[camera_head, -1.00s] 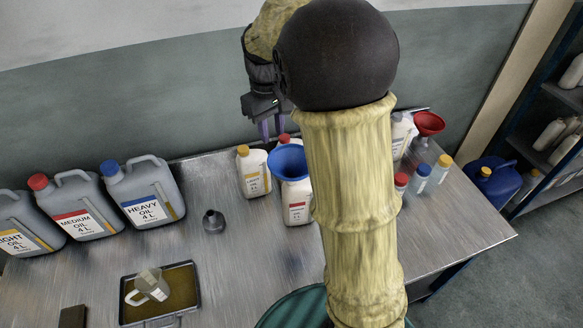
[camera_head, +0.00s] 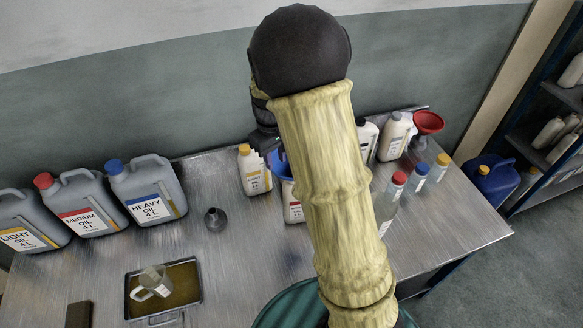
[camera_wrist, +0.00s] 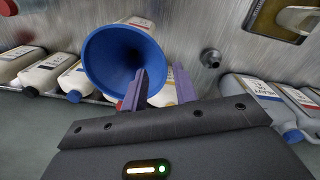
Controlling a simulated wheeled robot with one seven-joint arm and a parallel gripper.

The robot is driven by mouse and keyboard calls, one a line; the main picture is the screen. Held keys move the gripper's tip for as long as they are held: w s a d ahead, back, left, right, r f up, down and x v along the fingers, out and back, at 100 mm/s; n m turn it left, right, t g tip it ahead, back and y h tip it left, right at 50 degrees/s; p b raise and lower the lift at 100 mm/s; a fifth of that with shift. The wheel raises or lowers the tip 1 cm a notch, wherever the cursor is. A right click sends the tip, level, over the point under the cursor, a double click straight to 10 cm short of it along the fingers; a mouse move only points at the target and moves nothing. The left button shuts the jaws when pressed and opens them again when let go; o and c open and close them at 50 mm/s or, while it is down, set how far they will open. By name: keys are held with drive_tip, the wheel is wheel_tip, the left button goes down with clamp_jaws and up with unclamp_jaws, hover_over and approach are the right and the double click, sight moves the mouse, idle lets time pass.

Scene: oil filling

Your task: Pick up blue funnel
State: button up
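The blue funnel (camera_head: 283,167) sits on a white bottle with a red label (camera_head: 293,207), mostly hidden behind my arm in the head view. In the wrist view the funnel (camera_wrist: 112,62) shows its wide mouth. My gripper (camera_wrist: 158,78) is open, with two purple fingers apart. One finger overlaps the funnel's mouth and the other is just right of its rim; I cannot tell whether either touches. In the head view my gripper (camera_head: 268,142) is at the funnel, partly hidden by my arm.
A white bottle with a yellow cap (camera_head: 254,170) stands just left of the funnel. A red funnel (camera_head: 428,122) and several bottles stand to the right. Grey oil jugs (camera_head: 148,193), a small dark funnel-like piece (camera_head: 215,220) and a tray (camera_head: 196,268) are on the left.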

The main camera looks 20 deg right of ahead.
sight(275, 169)
drive_tip(key=shift+a+f+p, duration=0.1)
drive_tip(key=shift+f+p, duration=0.8)
drive_tip(key=shift+f, duration=1.45)
clamp_jaws()
